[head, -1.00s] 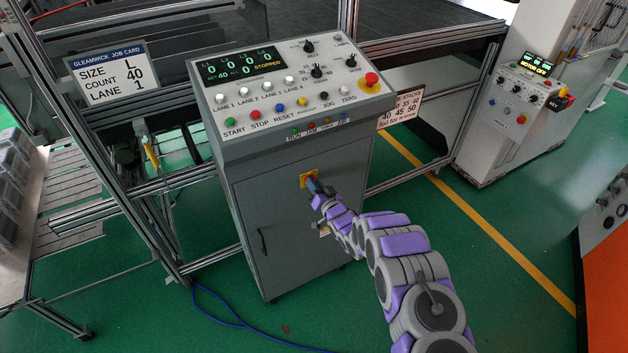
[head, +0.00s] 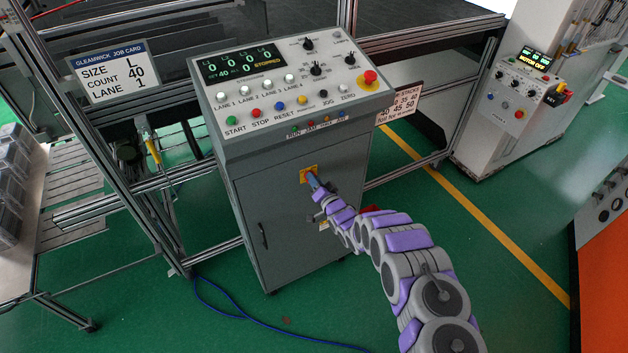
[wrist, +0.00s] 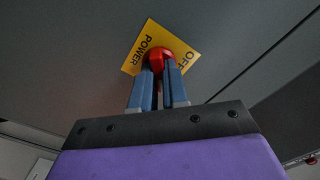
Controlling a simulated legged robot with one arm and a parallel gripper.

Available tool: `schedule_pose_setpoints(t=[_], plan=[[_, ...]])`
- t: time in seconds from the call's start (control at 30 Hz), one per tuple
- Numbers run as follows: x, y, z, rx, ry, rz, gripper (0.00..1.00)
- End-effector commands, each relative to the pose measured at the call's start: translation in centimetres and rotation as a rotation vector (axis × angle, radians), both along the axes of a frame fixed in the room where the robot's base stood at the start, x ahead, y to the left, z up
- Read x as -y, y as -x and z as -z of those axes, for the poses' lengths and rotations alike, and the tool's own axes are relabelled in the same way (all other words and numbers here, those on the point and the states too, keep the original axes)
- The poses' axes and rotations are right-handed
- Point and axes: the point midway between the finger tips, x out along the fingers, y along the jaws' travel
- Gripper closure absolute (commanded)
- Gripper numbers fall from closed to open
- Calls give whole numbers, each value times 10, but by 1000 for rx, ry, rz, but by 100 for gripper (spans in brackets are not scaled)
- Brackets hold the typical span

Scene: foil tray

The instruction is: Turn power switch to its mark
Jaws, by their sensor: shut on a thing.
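The power switch is a red knob (wrist: 160,57) on a yellow plate (wrist: 137,57) marked POWER and OFF. The plate (head: 309,174) is on the upper front of the grey control cabinet (head: 290,215). My gripper (wrist: 162,74) is shut on the red knob, with one blue-grey finger on each side of it. In the wrist view the plate looks tilted relative to my gripper. The knob's pointer and any ON mark cannot be made out.
Above the plate is a sloped panel with buttons, a red emergency stop (head: 370,77) and a display (head: 240,66) reading STOPPED. A cabinet handle (head: 263,236) is lower left. A blue cable (head: 222,313) lies on the green floor. An orange machine (head: 603,290) stands at right.

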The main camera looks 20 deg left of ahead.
Motion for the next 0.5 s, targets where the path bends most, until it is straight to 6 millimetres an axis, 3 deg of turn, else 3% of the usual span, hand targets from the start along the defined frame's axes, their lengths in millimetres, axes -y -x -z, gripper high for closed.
schedule_pose_setpoints(t=[0.1, 0.13, 0.37, 0.5], plan=[[1, -3, -2, 3, -4, 5, 100], [1, -3, -2, 3, -3, 6, 85], [1, -1, -2, 3, -2, 4, 63], [1, 0, -2, 3, -1, 3, 61]])
